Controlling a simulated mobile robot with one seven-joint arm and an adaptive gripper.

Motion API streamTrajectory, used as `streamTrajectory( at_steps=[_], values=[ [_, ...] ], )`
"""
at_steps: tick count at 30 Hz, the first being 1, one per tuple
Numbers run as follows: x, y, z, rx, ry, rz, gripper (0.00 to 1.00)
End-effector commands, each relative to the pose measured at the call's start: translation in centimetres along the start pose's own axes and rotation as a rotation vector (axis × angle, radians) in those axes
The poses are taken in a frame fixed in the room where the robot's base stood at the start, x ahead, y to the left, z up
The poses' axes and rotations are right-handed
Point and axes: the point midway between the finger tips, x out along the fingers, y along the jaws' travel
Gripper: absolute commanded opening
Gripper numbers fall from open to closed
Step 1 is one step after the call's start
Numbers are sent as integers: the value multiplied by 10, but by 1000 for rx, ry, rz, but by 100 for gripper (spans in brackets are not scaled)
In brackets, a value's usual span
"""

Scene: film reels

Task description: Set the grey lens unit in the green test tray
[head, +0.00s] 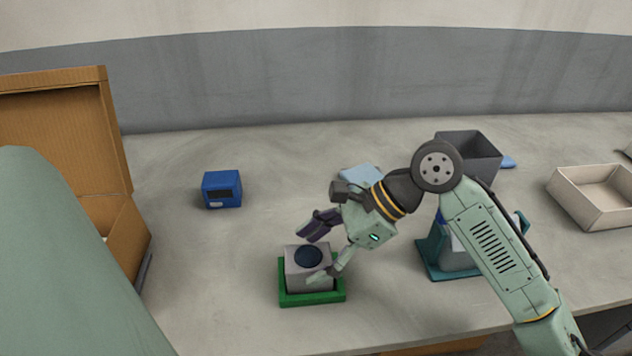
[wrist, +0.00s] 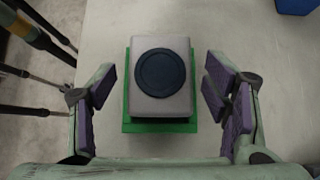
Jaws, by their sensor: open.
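The grey lens unit (head: 303,279), a box with a dark round lens on top, sits upright in the green test tray (head: 312,299) near the table's front. In the wrist view the lens unit (wrist: 161,106) lies within the outline of the green tray (wrist: 160,127), whose rim shows at the sides and near edge. My gripper (head: 327,250) is open around the top of the unit. In the wrist view my gripper (wrist: 161,90) has a purple-padded finger on each side, with visible gaps between the pads and the unit.
A blue box (head: 222,189) stands at the back left. A dark grey bin (head: 470,156) and a teal holder (head: 440,262) stand to the right, partly behind my arm. A pale open tray (head: 592,195) is at far right. A cardboard box (head: 118,215) is at left. The table left of the green tray is clear.

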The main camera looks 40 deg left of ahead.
Motion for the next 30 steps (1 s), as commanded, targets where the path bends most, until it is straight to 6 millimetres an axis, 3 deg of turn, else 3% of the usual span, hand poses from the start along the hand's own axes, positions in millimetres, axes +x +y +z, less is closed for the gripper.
streamTrajectory(
  at_steps=[7, 21, 30],
  values=[
    [-17, -1, -1, 1, 2, -3, 70],
    [-107, -1, 0, 2, 0, -2, 70],
    [-121, 0, 0, -1, -1, 0, 70]
  ],
)
